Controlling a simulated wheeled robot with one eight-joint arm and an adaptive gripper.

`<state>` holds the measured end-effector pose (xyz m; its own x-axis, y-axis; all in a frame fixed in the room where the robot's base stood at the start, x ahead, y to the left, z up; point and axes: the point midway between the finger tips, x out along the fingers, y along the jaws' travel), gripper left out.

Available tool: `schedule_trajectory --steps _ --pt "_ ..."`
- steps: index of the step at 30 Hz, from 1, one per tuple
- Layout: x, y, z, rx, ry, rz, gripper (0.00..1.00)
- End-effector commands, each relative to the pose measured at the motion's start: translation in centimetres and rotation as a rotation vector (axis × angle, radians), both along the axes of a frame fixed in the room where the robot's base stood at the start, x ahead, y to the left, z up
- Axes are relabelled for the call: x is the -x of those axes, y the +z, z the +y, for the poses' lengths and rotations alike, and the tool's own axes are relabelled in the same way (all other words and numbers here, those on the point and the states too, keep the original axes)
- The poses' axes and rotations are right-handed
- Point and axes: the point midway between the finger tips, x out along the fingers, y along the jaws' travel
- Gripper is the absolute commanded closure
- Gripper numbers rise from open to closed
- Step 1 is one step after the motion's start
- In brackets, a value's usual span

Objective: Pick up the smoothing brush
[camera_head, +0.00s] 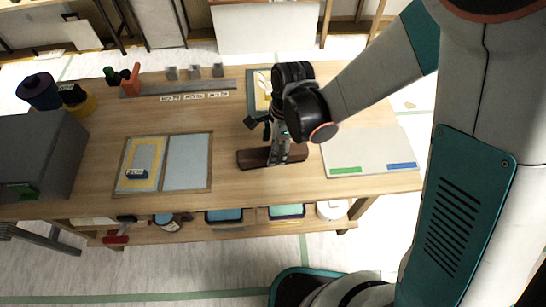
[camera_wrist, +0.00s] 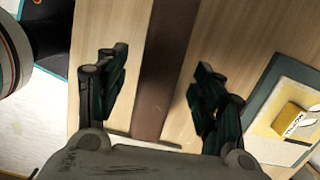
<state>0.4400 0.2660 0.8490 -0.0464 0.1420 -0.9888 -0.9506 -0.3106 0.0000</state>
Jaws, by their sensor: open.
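A long dark-brown bar (camera_head: 252,159), which looks like the smoothing brush, lies on the wooden table near its front edge. My gripper (camera_head: 279,155) points down over the bar and hides part of its middle. In the wrist view the bar (camera_wrist: 166,75) runs between the two open fingers of my gripper (camera_wrist: 160,65), with a gap on each side. Neither finger appears to touch it. I cannot tell the exact height of the fingertips above the table.
A framed tray (camera_head: 211,174) with two panels lies to the left. A pale board (camera_head: 365,150) lies to the right. A teal-edged board with a yellow block (camera_wrist: 293,120) lies behind my gripper. A grey box (camera_head: 45,160) stands at the far left.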

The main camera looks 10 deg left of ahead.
Motion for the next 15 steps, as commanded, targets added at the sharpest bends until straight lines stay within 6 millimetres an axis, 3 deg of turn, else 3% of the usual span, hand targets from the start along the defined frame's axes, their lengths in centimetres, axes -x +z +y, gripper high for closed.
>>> schedule_trajectory --steps 1,4,12,13,15 --pt "0.0 -1.3 0.1 0.000 0.000 0.000 0.38" --pt "0.1 -2.6 0.3 0.000 0.000 0.000 0.38" --pt "0.1 -2.9 0.4 0.000 0.000 0.000 0.38" --pt "0.1 -2.9 0.4 0.000 0.000 0.000 0.41" --pt "0.1 -2.9 0.4 0.000 0.000 0.000 0.56"
